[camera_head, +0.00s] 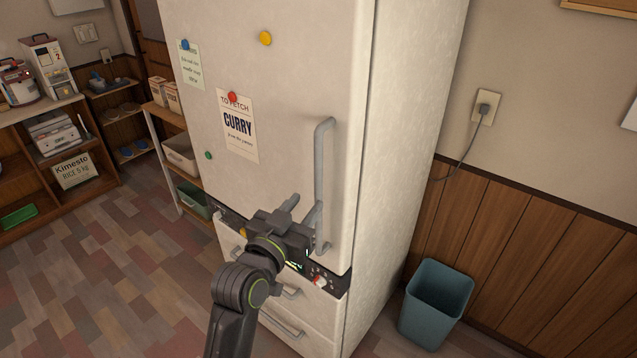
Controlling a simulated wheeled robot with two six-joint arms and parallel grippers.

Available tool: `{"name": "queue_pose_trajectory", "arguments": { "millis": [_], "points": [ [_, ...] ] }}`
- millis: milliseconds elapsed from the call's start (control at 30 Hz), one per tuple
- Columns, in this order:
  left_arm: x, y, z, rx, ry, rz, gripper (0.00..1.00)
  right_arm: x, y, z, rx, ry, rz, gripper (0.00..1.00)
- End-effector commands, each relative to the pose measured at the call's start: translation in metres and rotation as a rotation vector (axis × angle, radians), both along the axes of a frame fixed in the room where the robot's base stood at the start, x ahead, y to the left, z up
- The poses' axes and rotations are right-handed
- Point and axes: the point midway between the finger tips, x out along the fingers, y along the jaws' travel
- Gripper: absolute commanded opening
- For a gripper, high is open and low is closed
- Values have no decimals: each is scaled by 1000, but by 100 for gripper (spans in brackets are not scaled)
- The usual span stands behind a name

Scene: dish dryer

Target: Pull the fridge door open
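The white fridge door (275,85) is shut, flush with the fridge body. Its long grey vertical handle (322,160) is on the right side of the door. My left gripper (303,208) is in front of the lower part of the handle, its two fingers spread apart. The right finger overlaps the handle's lower end in the picture; I cannot tell whether it touches. The left finger is to the left of the handle, in front of the door. My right gripper is not in view.
Drawers (285,328) with handles are below the door. A blue-grey bin (436,305) stands on the floor right of the fridge. A plugged-in cord hangs from a wall outlet (487,107). Shelves (60,130) line the left, with open tiled floor (110,270) in front.

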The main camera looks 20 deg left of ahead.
Motion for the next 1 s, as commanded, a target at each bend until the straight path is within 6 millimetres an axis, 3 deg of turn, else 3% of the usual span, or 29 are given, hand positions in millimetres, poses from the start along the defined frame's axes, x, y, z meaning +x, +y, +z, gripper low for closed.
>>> {"name": "queue_pose_trajectory", "arguments": {
  "millis": [200,400,867,1000],
  "points": [
    [36,-6,2,1,1,-1,35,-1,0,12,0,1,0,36],
    [59,-9,1,1,0,0,35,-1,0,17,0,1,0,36],
    [68,-10,0,1,-1,1,35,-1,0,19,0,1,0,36],
    [68,-10,0,1,0,1,18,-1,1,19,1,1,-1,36]
  ]
}}
